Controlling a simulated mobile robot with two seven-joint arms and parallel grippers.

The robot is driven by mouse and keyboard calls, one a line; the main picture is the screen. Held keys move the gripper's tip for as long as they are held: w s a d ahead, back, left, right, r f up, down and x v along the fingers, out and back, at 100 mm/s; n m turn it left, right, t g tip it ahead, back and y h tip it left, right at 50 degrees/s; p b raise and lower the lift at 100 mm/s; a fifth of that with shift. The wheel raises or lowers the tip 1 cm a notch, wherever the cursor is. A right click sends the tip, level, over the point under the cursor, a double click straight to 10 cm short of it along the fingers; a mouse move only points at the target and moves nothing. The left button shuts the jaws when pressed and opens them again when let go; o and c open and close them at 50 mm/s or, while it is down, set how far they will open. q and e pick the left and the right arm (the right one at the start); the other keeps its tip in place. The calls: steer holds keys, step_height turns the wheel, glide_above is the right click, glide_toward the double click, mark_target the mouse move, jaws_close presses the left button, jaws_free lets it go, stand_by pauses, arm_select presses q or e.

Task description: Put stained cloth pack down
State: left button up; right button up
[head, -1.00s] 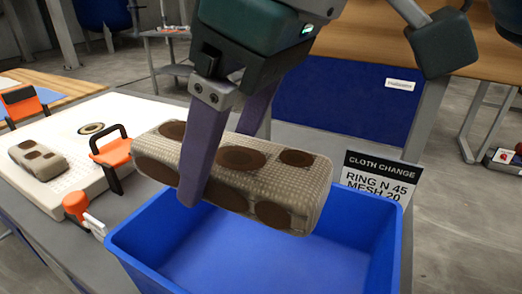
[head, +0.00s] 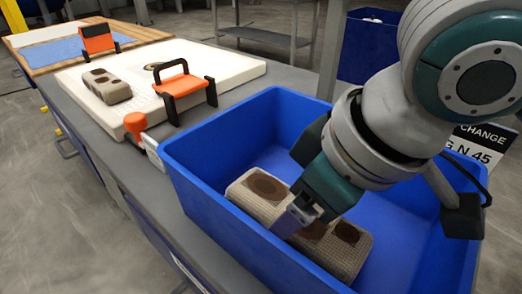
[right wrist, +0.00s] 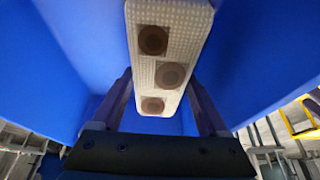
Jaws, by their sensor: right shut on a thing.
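The stained cloth pack (head: 342,257) is beige woven cloth with round brown stains. In the head view it is low inside the blue bin (head: 196,176), below the rim; I cannot tell whether it touches the floor. My right gripper (head: 297,218) reaches down into the bin and is shut on the pack's middle; its fingertips are mostly hidden in the head view. In the right wrist view the pack (right wrist: 165,75) lies between the two purple fingers, with blue walls around. My left gripper is not in view.
A partly hidden cloth change sign (head: 480,140) stands behind the bin at right.

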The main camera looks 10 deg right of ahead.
steer(key=shift+f, duration=1.25)
steer(key=shift+f, duration=0.1)
steer(key=o, duration=1.3)
steer(key=p+v, duration=0.3)
steer(key=v, duration=0.9)
steer(key=shift+p, duration=0.35)
